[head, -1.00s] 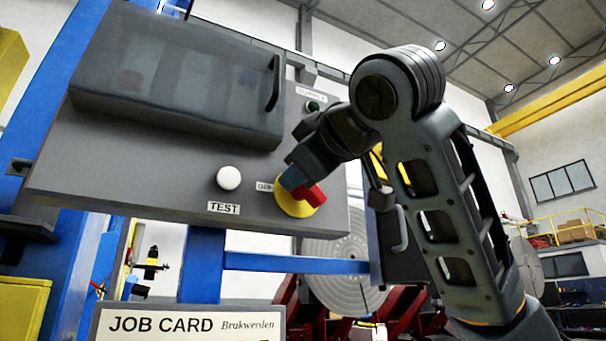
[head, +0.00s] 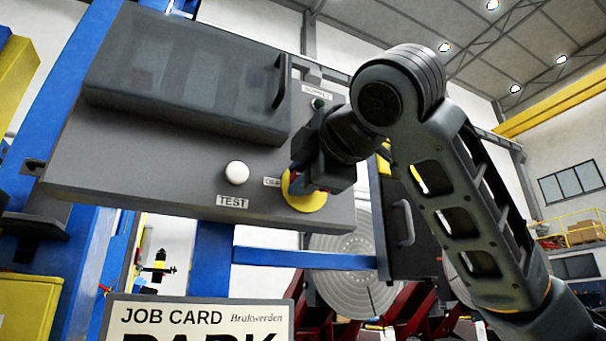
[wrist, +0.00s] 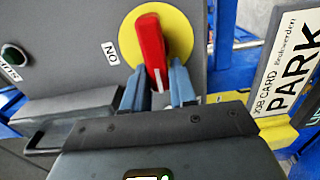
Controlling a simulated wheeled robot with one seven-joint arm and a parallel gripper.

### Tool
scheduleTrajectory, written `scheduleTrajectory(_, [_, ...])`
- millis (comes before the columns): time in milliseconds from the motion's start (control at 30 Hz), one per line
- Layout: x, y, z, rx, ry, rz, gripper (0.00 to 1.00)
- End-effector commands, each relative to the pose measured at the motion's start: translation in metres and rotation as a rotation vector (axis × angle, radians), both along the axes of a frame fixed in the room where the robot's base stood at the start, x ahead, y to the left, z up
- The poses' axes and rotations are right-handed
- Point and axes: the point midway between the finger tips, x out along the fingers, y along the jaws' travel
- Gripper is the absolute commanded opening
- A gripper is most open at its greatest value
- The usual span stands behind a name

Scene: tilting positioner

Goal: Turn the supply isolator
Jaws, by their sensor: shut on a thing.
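The supply isolator is a red handle (wrist: 150,38) on a round yellow plate (head: 311,203), set low on the right side of a grey panel (head: 120,165). In the wrist view, my gripper's blue fingers (wrist: 158,84) lie on either side of the handle's lower end, shut on it. The white-marked end of the handle points down between the fingers, away from the ON label (wrist: 110,51). In the head view, my gripper (head: 300,181) covers most of the handle. A partly hidden OFF label (head: 271,182) sits left of the yellow plate.
A white TEST button (head: 237,173) is left of the isolator. A green lamp (head: 319,104) under the SUPPLY label is above it. A dark cover with a handle (head: 281,82) juts out at upper left. A job card (head: 200,318) stands below the panel.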

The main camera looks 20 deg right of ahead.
Motion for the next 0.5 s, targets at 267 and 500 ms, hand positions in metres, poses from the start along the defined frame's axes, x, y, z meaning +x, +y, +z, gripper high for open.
scheduleTrajectory(267, [-0.0004, 0.0017, -0.0021, -0.040, 0.001, 0.004, 0.00])
scheduleTrajectory(500, [-0.0004, 0.0019, -0.0024, -0.042, 0.002, 0.004, 0.00])
